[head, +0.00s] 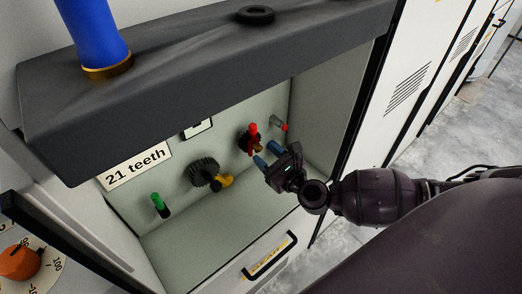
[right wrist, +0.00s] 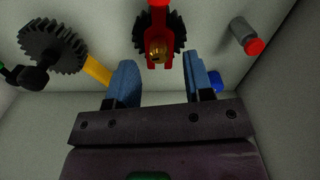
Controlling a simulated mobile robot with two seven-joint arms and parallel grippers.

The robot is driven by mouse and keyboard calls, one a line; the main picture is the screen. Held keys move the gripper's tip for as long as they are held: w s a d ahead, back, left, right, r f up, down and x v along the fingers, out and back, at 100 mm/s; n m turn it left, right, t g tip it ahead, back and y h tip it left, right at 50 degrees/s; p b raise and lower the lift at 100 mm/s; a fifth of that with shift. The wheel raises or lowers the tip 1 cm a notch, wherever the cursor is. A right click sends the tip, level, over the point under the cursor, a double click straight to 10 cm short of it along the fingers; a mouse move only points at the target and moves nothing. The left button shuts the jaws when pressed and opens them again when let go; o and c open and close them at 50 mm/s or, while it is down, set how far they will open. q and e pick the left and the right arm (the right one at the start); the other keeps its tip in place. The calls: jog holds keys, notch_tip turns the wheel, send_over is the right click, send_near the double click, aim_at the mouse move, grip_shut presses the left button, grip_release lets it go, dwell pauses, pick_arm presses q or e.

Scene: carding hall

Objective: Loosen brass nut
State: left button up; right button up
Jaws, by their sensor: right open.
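The brass nut (right wrist: 158,55) sits at the centre of a red forked part (right wrist: 158,12) in front of a small dark gear (right wrist: 177,32) on the cabinet's back wall. In the head view the red part (head: 253,134) and gear (head: 243,141) are partly behind my gripper, and the nut is hard to make out. My right gripper (head: 267,155) reaches into the cabinet from the right. Its blue fingers (right wrist: 162,68) are open and empty, apart on either side of the nut in the wrist picture. Whether they touch it I cannot tell. My left gripper is not in view.
A larger dark gear (head: 205,172) with a yellow handle (head: 222,181) is to the left. A green-topped peg (head: 158,203) and a red-tipped grey peg (head: 279,123) stick out. A blue knob (right wrist: 215,82) is by the right finger. A dark ledge (head: 200,75) overhangs the cabinet.

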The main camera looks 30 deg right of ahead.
aim_at(258, 147)
jog(key=shift+w+a, duration=0.15)
jog(key=shift+w, duration=1.05)
jog(key=c, duration=0.6)
grip_shut()
